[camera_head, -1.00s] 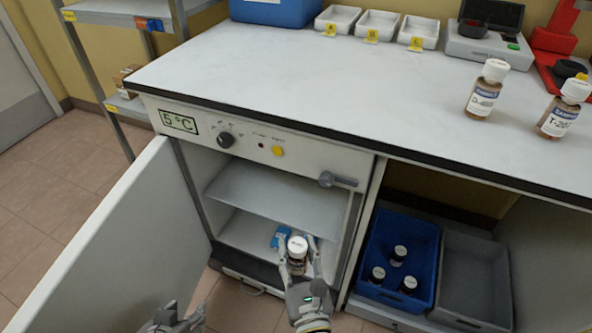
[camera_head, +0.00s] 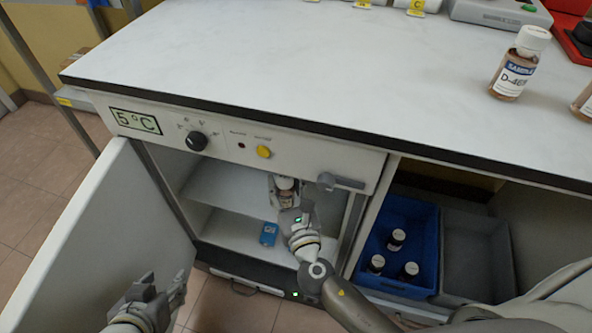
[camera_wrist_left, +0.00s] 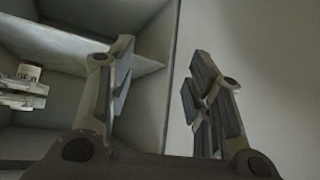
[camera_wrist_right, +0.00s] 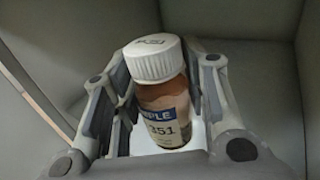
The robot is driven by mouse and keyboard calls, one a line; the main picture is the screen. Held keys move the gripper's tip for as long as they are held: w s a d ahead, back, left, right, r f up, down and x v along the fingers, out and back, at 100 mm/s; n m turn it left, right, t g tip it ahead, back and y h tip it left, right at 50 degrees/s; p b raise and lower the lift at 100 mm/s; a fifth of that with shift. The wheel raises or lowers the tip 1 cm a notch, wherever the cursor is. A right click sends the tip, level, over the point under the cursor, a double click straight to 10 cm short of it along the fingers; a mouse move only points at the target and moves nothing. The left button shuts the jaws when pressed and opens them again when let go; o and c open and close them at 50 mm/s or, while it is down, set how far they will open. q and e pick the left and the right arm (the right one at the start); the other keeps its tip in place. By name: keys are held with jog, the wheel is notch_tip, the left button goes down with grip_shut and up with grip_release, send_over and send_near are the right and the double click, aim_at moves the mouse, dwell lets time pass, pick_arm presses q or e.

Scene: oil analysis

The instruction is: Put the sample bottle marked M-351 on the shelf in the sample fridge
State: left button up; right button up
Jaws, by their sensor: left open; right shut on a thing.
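The sample bottle (camera_wrist_right: 160,100) has a white cap and brown contents, and its label shows 351 in the right wrist view. My right gripper (camera_head: 285,190) is shut on it inside the open fridge. The bottle (camera_head: 286,186) is upright in the head view, near the right side of the fridge at about the shelf's height. I cannot tell whether it touches the shelf. The fridge shelf (camera_head: 222,190) is a pale panel across the compartment. The fridge door (camera_head: 105,240) stands open to the left. My left gripper (camera_head: 165,298) is open and empty beside the door; its fingers (camera_wrist_left: 160,95) show apart.
A blue object (camera_head: 268,234) lies on the fridge floor. A blue crate (camera_head: 412,285) with several dark bottles and a grey crate (camera_head: 475,262) stand to the right. Another bottle (camera_head: 517,65) stands on the worktop (camera_head: 270,70). A door handle (camera_head: 341,182) juts near my right gripper.

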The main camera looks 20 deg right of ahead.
jog(key=w+d, duration=0.5)
jog(key=w, duration=0.3)
pick_arm(q)
jog(key=w+d+r+t+h+b, duration=0.35)
jog(key=w+r+t, duration=0.5)
jog(key=r, duration=0.35)
pick_arm(e)
notch_tip(320, 180, down, 6)
jog(key=shift+d+r+b, duration=0.1)
jog(key=shift+r+b, duration=0.1)
jog(key=shift+b, duration=0.45)
jog(key=shift+d+f+b, duration=0.1)
jog(key=shift+f+b, duration=0.45)
jog(key=shift+f, duration=0.1)
pick_arm(q)
jog(key=s+d+r+t+h, duration=0.1)
jog(key=s+r+t, duration=0.2)
jog(key=r+t, duration=0.4)
jog(key=shift+s+r+m+h, duration=0.3)
jog(key=shift+r+m+h, duration=0.1)
jog(key=shift+r, duration=1.95)
pick_arm(e)
jog(key=shift+w, duration=0.1)
pick_arm(q)
jog(key=shift+s+r+t, duration=0.2)
jog(key=shift+t, duration=0.25)
pick_arm(e)
jog(key=shift+f, duration=0.1)
